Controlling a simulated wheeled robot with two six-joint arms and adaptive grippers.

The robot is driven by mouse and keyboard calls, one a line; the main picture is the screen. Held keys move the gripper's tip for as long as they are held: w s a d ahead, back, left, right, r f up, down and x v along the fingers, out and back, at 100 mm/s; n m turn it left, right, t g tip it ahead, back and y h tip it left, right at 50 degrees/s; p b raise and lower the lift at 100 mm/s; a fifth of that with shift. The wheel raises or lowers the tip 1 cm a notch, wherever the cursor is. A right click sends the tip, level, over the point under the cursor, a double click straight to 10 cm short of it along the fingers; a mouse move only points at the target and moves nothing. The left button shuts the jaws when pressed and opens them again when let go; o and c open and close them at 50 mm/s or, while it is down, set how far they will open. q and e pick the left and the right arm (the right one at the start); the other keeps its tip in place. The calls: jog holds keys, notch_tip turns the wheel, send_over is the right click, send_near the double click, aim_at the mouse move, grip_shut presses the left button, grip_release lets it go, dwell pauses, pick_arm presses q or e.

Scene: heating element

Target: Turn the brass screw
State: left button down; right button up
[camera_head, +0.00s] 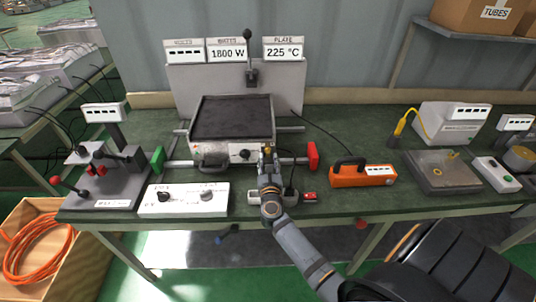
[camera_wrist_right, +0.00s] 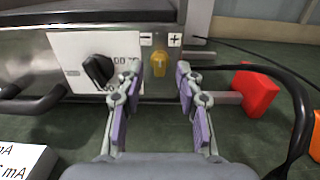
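The brass screw (camera_wrist_right: 159,63) is on the metal front of the heating unit, just below the minus and plus labels. It shows as a small yellow spot in the head view (camera_head: 267,149). My right gripper (camera_wrist_right: 157,82) is open in the right wrist view, with one finger to the left and one to the right. The screw appears in the gap, a little beyond the fingertips, and I see no contact. In the head view my right gripper (camera_head: 267,160) is in front of the unit's right front. My left gripper is not in view.
A black knob (camera_wrist_right: 98,70) on a white panel is left of the screw. A red block (camera_wrist_right: 256,92) and a dark cable are to the right. On the green bench, a white box (camera_head: 184,199) is at the front left and an orange device (camera_head: 350,178) stands right of my arm.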

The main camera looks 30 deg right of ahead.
aim_at(268, 152)
jog(key=shift+x, duration=1.2)
jog(key=shift+c, duration=0.3)
grip_shut()
